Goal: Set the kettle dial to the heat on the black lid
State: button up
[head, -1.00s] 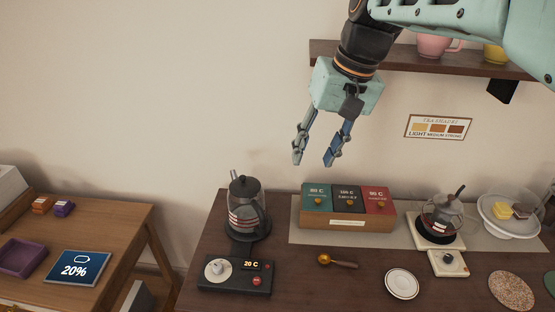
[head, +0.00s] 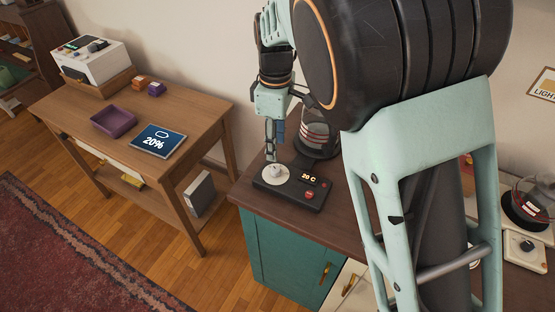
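The kettle's black base unit (head: 300,190) sits on the dark counter, with a pale round dial (head: 277,171) on its left and a display (head: 309,177) reading 20 C. The glass kettle (head: 318,132) stands behind it, partly hidden by my arm. My gripper (head: 274,152) points down just above the dial; I cannot tell whether it touches it. Its fingers overlap from this angle, so their opening is unclear. The black lid is hidden behind my arm; in the earlier view it is the middle of three lids and seems to read 100 C.
A wooden side table (head: 75,105) at left holds a purple tray (head: 113,121), a blue 20% tablet (head: 157,141) and a white machine (head: 92,62). My arm covers most of the counter's right part. A small scale (head: 527,246) shows at far right. Floor is clear in front.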

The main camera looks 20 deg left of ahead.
aim_at(276, 169)
notch_tip(276, 169, down, 9)
jog(key=shift+r, duration=0.15)
grip_shut()
dwell(0.4)
